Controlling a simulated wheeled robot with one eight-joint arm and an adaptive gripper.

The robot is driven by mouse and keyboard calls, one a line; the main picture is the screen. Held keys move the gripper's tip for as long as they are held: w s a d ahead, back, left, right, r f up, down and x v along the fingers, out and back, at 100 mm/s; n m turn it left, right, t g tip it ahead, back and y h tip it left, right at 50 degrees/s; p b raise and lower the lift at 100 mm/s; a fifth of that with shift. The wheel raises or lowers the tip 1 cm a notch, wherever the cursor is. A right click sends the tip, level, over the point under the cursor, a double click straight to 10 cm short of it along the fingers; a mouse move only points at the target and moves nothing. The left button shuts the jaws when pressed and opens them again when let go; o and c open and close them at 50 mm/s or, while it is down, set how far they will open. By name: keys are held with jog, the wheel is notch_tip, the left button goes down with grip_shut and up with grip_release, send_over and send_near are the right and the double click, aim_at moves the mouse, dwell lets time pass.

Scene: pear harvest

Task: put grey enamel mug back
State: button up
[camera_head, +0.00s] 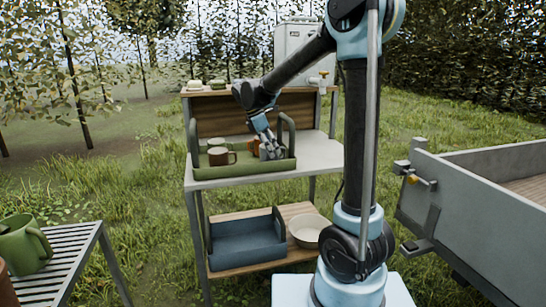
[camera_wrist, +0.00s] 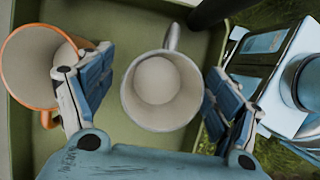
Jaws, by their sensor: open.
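The grey enamel mug (camera_wrist: 158,92) stands in a green tray (camera_wrist: 115,15), its open top facing the wrist camera and its handle pointing to the top of the wrist view. My gripper (camera_wrist: 155,100) is open, with one finger on each side of the mug and gaps visible between the fingers and its wall. In the head view my gripper (camera_head: 270,150) reaches down into the right part of the green tray (camera_head: 240,171) and largely hides the grey mug. An orange-rimmed mug (camera_wrist: 38,62) is close beside the left finger in the wrist view.
A brown mug (camera_head: 219,156) stands left in the tray. The tray's upright handles rise at both ends. A blue tray (camera_head: 246,243) and a pale bowl (camera_head: 309,231) are on the lower shelf. A green mug (camera_head: 24,244) stands on a slatted table; a cart (camera_head: 470,205) is at right.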

jog(key=v, duration=0.7)
jog(key=shift+r, duration=0.3)
jog(key=shift+a, duration=0.1)
